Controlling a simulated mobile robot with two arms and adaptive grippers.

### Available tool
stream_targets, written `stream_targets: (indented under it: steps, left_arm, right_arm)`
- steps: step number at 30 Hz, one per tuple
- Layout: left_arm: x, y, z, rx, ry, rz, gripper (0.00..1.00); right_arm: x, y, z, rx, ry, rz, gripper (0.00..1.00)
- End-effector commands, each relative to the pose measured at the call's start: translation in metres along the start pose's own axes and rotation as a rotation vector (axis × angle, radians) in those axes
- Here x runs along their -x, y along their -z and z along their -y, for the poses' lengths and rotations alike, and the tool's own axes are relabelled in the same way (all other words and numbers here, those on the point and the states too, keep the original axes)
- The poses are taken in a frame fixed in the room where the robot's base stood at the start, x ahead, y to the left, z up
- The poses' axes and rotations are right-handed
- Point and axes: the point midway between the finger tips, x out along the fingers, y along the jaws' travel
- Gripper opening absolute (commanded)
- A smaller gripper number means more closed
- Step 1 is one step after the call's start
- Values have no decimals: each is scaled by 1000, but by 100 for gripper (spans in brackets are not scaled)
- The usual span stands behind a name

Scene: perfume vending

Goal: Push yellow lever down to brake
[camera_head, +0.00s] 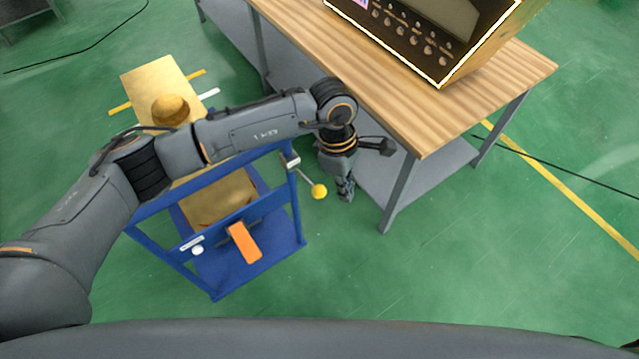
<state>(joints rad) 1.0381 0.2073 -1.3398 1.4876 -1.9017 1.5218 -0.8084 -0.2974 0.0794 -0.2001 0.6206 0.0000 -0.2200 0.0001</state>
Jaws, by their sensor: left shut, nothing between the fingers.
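The yellow lever knob (319,191) is a round ball on a thin metal rod at the right side of a blue frame (297,205). The rod slopes down to the right from a small bracket near the frame's upper right corner. My left gripper (347,196) points downward just right of the yellow knob, with its fingers shut and empty. A small gap shows between the fingers and the knob in the picture; their difference in depth is hard to tell. My right gripper is not in view.
A wooden table (487,102) with grey legs stands close to the right of my left gripper, carrying a control box (415,38). The blue frame holds an orange pedal (244,243) and a white knob (197,250). Green floor is clear at lower right.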

Motion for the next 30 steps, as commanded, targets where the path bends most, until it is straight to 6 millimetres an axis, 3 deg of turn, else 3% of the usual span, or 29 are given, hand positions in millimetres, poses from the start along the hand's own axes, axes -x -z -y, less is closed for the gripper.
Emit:
stream_targets:
  steps: [3,7,22,30]
  left_arm:
    - [16,29,-4,-99,-34,-186,0]
    - [27,45,-6,-147,-49,-291,0]
    - [28,50,-7,-159,-53,-319,0]
    - [8,56,-8,-158,-50,-317,0]
  right_arm:
    - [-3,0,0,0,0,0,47]
    - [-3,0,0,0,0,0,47]
    - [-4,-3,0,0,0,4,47]
    - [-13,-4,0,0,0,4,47]
